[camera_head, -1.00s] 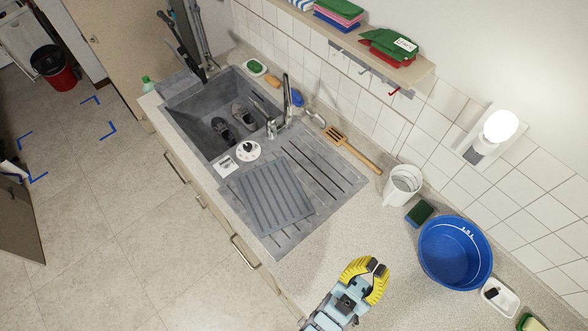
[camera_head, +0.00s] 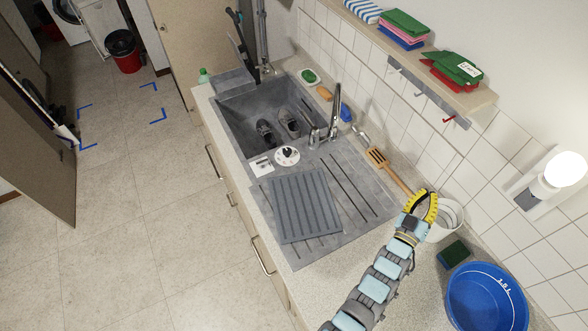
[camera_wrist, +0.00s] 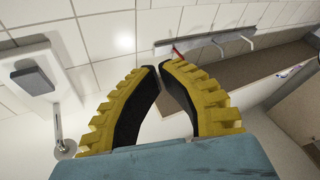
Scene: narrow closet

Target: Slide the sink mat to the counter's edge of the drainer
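The grey ribbed sink mat (camera_head: 303,205) lies flat on the left and front part of the grey drainer (camera_head: 368,208), slightly turned against its grooves. Its near-left corner is close to the front rim, with a strip of drainer showing along the near end. My gripper (camera_head: 428,193) is to the right of the mat and apart from it, in front of the white mug in the head view. In the wrist view my gripper (camera_wrist: 158,68) points at the tiled wall; its yellow fingers have their tips almost together, with nothing between them. The mat is out of the wrist view.
The sink basin (camera_head: 270,115) holds dark shoes. A wooden spatula (camera_head: 388,170), white mug (camera_head: 449,220), sponge (camera_head: 453,253) and blue tub (camera_head: 487,298) line the wall side. A shelf (camera_head: 480,98) with hooks (camera_wrist: 205,42) is above. The counter right of the drainer (camera_head: 330,280) is partly clear.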

